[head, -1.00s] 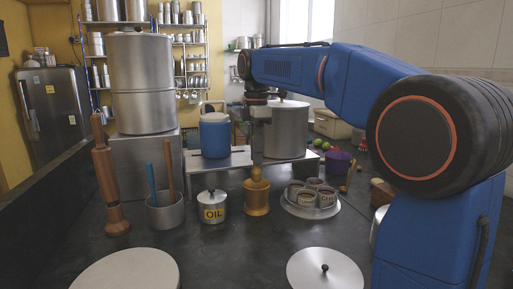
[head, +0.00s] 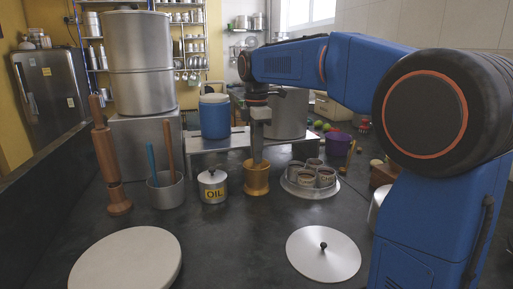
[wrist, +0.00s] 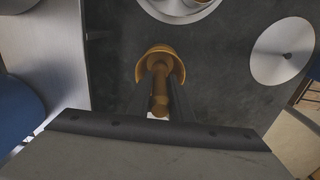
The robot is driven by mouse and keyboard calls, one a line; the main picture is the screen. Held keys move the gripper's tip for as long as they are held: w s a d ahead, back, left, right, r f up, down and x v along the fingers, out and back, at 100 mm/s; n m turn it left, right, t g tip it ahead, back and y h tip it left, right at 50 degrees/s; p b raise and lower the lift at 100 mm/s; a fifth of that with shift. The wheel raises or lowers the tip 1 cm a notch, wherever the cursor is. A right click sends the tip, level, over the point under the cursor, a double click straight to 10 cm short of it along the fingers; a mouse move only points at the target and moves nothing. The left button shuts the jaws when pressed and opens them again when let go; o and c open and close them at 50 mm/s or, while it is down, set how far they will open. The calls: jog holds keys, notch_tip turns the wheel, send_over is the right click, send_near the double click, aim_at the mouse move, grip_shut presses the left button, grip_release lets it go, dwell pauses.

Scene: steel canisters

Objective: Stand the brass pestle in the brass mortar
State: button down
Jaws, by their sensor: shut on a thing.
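The brass mortar (head: 256,181) stands upright on the dark counter, right of the oil canister, and its open mouth shows in the wrist view (wrist: 175,60). My gripper (head: 257,157) points straight down over the mortar. In the wrist view my gripper (wrist: 160,92) is shut on the brass pestle (wrist: 160,98). The pestle lines up with the mortar's mouth, and its far end appears at or inside the rim; how deep it sits I cannot tell. In the head view the fingers and the rim mostly hide the pestle.
The oil canister (head: 213,187) stands close left of the mortar. A round tray with several small tins (head: 310,181) is close right. A wooden mill (head: 107,160) and a steel pot with utensils (head: 166,190) stand further left. A pale disc (head: 125,262) and steel lid (head: 323,255) lie in front.

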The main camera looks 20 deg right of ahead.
jog(key=shift+f, duration=0.15)
jog(key=c, duration=1.5)
grip_release()
notch_tip(320, 180, up, 17)
jog(key=shift+r, duration=0.2)
jog(key=shift+s, duration=0.1)
